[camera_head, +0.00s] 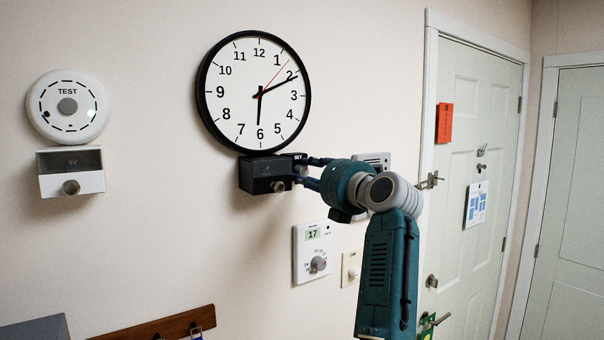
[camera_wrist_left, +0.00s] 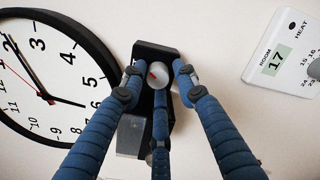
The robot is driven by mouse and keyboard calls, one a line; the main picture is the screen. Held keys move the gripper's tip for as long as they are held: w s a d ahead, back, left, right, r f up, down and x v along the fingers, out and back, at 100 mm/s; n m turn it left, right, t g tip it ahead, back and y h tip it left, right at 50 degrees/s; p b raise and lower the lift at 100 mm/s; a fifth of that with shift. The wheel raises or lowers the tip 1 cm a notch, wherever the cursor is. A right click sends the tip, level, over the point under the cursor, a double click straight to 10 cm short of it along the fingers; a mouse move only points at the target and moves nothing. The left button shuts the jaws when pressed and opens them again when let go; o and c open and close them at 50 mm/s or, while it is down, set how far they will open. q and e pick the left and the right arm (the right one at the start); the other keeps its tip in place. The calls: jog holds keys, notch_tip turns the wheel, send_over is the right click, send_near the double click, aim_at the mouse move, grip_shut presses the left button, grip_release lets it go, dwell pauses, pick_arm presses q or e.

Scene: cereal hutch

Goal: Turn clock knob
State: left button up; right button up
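The round wall clock (camera_head: 240,115) has a black rim and a white face. Its short hand points near 6 and its long hand near 2. A black box (camera_head: 258,172) sits under it. The clock knob (camera_wrist_left: 155,76), pale with a red mark, is at the box's right end. In the head view it is mostly hidden behind my fingers. My left gripper (camera_head: 306,170) reaches it from the right. In the left wrist view its three blue fingers (camera_wrist_left: 157,72) stand spread around the knob, with a gap visible on the right side. My right gripper is not in view.
A white thermostat (camera_head: 306,268) reading 17 hangs below right of the box. A round TEST device (camera_head: 88,110) and a small knobbed box (camera_head: 88,187) hang at left. A wooden rack (camera_head: 160,326) is at the bottom. A white door (camera_head: 470,120) is at right.

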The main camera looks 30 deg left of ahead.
pick_arm(q)
jog(key=shift+s+d+r, duration=0.1)
jog(key=shift+d+r, duration=0.05)
jog(key=shift+d, duration=0.05)
grip_shut()
jog(key=shift+n+b, duration=0.3)
jog(key=shift+b, duration=0.2)
grip_release()
jog(key=shift+a, duration=0.1)
notch_tip(320, 180, up, 10)
jog(key=shift+f, duration=0.1)
